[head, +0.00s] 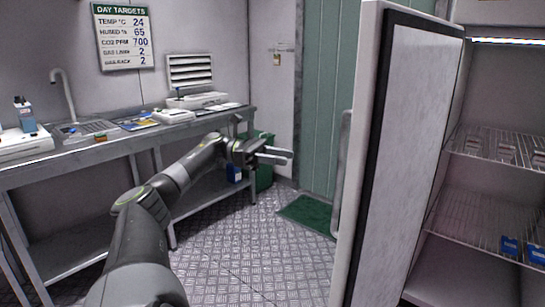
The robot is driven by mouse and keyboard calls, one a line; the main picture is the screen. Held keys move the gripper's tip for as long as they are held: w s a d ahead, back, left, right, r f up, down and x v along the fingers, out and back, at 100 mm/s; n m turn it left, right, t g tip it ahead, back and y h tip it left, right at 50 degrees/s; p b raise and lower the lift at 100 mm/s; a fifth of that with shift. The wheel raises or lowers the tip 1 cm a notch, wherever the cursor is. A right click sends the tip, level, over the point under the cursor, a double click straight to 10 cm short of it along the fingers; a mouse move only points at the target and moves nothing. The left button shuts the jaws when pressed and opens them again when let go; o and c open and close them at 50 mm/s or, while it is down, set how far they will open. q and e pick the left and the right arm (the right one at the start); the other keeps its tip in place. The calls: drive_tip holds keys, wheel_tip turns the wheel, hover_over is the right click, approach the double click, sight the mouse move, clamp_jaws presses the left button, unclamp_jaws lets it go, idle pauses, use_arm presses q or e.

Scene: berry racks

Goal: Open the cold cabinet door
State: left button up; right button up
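The cold cabinet door (410,150) stands wide open on the right of the head view, its pale inner face and dark seal showing. Its long grey handle (341,172) is on the outer side, at the door's left edge. The open cabinet interior (487,90) shows at the far right. My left gripper (290,156) is left of the handle, apart from it in the picture. Its two fingers point right with a gap between them, and nothing is held. My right gripper is not in view.
Wire shelves (475,218) in the cabinet hold small blue boxes (510,246) and clear packs. A metal bench (95,144) with a sink runs along the left wall. A green bin (265,178) and green mat (305,214) lie behind my gripper. The middle floor is clear.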

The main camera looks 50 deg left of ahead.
use_arm(q)
drive_tip(key=shift+v, duration=1)
drive_tip(key=shift+w, duration=0.1)
